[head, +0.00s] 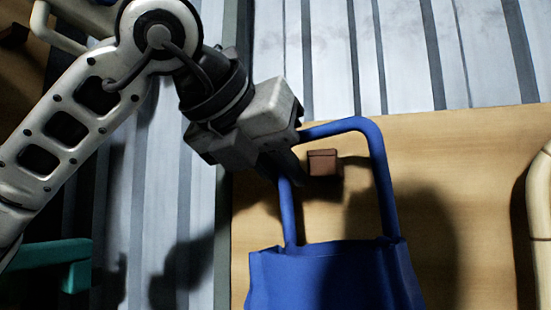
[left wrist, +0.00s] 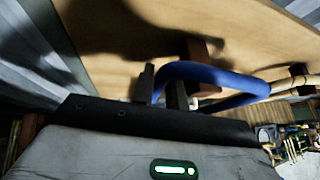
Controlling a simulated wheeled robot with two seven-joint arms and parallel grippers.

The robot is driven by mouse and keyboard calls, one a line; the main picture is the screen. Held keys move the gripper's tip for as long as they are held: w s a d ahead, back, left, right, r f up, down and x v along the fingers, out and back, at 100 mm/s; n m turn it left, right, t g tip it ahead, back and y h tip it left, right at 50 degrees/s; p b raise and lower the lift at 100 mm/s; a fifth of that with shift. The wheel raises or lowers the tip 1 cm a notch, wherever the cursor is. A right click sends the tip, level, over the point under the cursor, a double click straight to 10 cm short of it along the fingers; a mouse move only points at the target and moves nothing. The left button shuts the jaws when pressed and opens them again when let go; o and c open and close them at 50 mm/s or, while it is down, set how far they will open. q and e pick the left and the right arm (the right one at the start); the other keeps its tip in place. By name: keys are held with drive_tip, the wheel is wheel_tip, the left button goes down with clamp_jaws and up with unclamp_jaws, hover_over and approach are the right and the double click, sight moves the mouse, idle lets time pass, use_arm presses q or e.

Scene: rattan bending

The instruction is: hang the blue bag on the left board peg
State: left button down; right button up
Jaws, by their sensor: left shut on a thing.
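The blue bag (head: 335,278) hangs upright below my left gripper (head: 290,172), which is shut on the left side of its handle loop. In the left wrist view the blue handle (left wrist: 215,77) passes between the fingers of my left gripper (left wrist: 163,88). The brown board peg (head: 323,162) stands out from the wooden board (head: 480,150) and appears inside the handle loop in the head view. The peg also shows behind the handle in the left wrist view (left wrist: 205,48). Whether the loop is around the peg or in front of it, I cannot tell. My right gripper is out of view.
A pale curved rattan piece (head: 540,200) is at the board's right edge. A teal object (head: 60,265) is at the lower left. Corrugated metal wall (head: 400,50) lies above the board. In the left wrist view, cluttered small items (left wrist: 292,140) show at the lower right.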

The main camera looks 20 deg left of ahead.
use_arm(q)
drive_tip(key=shift+w, duration=0.65)
drive_tip(key=shift+w+f, duration=0.2)
drive_tip(key=shift+f, duration=0.15)
drive_tip(key=shift+w+f+b, duration=0.35)
drive_tip(key=shift+f+b, duration=0.05)
drive_tip(key=shift+b, duration=0.2)
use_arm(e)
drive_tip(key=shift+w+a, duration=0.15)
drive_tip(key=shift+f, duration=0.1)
use_arm(q)
drive_tip(key=c, duration=1.3)
unclamp_jaws()
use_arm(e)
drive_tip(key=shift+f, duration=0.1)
